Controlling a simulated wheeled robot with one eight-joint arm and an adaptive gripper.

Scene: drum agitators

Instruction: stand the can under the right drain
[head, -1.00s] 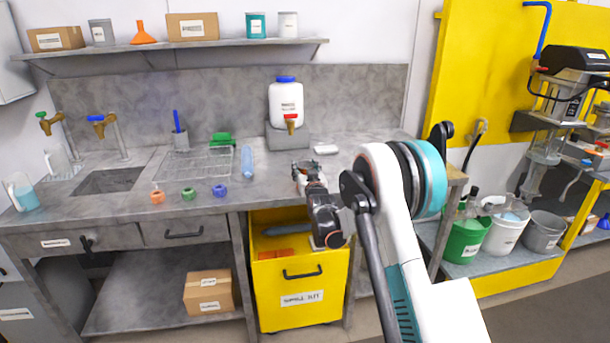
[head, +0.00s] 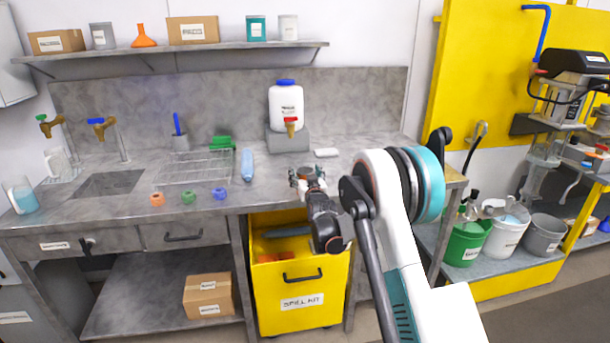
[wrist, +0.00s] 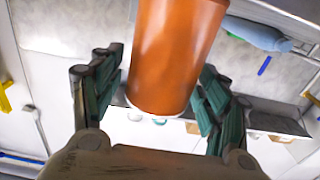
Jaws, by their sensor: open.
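A brown-orange can (wrist: 175,55) with a pale rim stands between the spread dark-green fingers of my gripper (wrist: 162,100) in the wrist view. Gaps show on both sides of it, so the fingers are around it without pressing on it. In the head view the can (head: 306,172) is small and partly hidden by my gripper (head: 307,182), at the front of the grey bench. My gripper is open. At the far right stands an agitator machine (head: 575,85). I cannot tell for certain which part is the right drain.
A white jug with a red tap (head: 286,105) stands behind on the bench. A yellow spill kit bin (head: 301,297) is below. Buckets (head: 505,235) stand on a low shelf at right.

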